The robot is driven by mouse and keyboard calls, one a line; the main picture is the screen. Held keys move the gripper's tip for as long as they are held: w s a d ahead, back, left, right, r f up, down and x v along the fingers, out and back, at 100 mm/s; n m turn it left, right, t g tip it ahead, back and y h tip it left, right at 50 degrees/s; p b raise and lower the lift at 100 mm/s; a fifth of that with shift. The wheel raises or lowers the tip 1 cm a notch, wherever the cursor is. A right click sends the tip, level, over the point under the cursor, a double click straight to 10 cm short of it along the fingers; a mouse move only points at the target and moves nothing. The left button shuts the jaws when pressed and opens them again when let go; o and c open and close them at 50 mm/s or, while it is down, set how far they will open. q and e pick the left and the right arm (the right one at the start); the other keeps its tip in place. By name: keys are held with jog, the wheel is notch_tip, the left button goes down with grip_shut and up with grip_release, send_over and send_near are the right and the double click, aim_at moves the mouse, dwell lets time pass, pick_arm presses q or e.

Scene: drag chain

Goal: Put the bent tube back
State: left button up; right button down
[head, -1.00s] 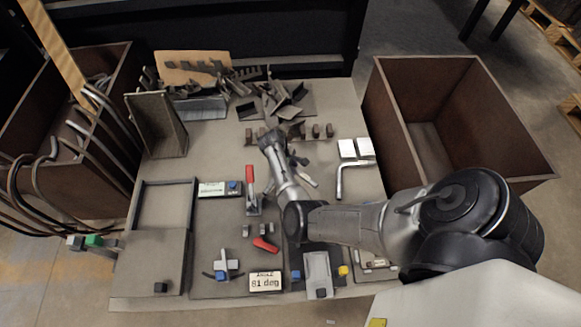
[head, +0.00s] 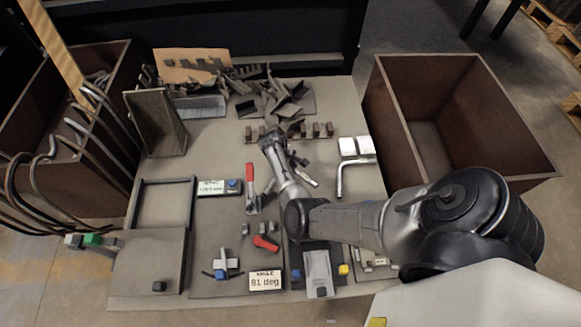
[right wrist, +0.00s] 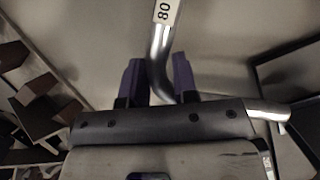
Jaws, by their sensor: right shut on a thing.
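A bent metal tube (right wrist: 160,60) runs between the purple fingers of my right gripper (right wrist: 158,78) in the right wrist view, and the gripper is shut on it. A white tag (right wrist: 166,12) reading 80 is at its upper end. A shiny tube end (right wrist: 270,110) sticks out to the right behind the gripper body; the bend is hidden. In the head view, my right wrist reaches over the middle of the table and hides the fingertips. A short shiny length (head: 304,178) shows beside it. Another bent tube (head: 341,180) lies to its right. My left gripper is not in view.
Brown blocks (head: 329,130) stand in a row behind the wrist, with a pile of dark brackets (head: 285,100) farther back. A red-handled clamp (head: 251,185) and an 81 deg display (head: 265,281) are left and front. An empty brown bin (head: 470,110) stands right; a tube-filled bin (head: 60,130) stands left.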

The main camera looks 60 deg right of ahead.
jog(key=shift+f+b, duration=0.4)
jog(key=shift+f, duration=0.35)
dwell(0.5)
jog(key=c, duration=0.8)
grip_release()
jog(key=shift+r, duration=0.15)
jog(key=p+v, duration=0.7)
jog(key=v, duration=0.6)
jog(key=shift+w+r, duration=0.2)
